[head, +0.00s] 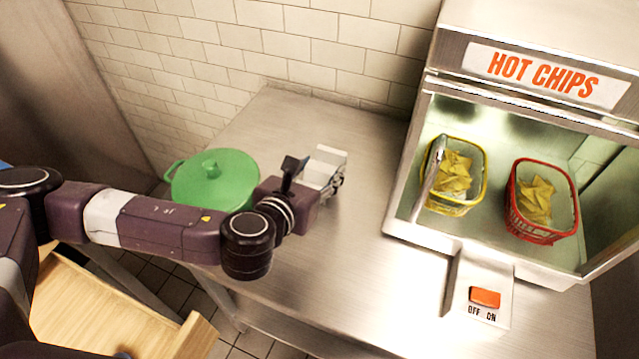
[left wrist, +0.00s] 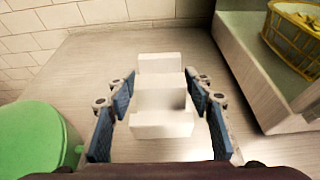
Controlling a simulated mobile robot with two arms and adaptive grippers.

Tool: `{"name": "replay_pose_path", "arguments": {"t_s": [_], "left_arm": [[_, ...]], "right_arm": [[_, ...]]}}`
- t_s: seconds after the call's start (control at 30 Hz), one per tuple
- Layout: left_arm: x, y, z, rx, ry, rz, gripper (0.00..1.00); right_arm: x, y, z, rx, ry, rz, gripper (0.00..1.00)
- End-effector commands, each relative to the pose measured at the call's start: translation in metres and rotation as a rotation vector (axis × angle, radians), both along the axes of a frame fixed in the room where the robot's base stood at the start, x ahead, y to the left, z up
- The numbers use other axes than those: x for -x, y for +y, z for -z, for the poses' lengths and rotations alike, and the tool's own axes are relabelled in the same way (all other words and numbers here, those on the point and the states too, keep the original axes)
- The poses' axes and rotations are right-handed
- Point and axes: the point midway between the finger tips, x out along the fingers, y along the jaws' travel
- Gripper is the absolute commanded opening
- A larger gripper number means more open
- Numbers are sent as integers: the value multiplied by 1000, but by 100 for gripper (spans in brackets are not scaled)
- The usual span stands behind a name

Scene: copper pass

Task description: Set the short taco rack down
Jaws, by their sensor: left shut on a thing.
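The short taco rack (head: 329,156) is a small white stepped piece over the metal counter, just right of the green pot in the head view. In the left wrist view the rack (left wrist: 160,98) sits between my two blue-padded fingers. My left gripper (head: 322,182) is shut on it, with one finger on each side. The rack looks roughly level. I cannot tell whether its underside touches the counter. Part of it is hidden behind the gripper in the head view. My right gripper is not in view.
A green lidded pot (head: 214,180) stands left of the gripper. On the right is a hot chips warmer (head: 470,240) with a yellow basket (head: 436,200) and a red basket (head: 519,222) of chips. The steel counter (head: 340,250) is bare between pot and warmer. A tiled wall bounds the back.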

Motion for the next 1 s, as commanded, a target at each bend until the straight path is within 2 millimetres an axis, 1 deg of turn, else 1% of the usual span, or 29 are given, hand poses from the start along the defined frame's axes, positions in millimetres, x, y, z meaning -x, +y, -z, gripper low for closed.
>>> {"name": "replay_pose_path", "arguments": {"t_s": [0.2,0.3,0.67,0.7,0.83,1.0], "left_arm": [[0,0,30,-2,1,-1,20],[0,0,41,-2,1,-1,20],[0,0,45,0,0,-1,20],[0,0,46,0,0,-1,49],[0,0,45,0,0,-1,64],[0,0,45,0,0,-1,65]], "right_arm": [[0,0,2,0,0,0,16],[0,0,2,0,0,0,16],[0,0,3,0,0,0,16],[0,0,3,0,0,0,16],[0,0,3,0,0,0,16],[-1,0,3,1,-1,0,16]]}}
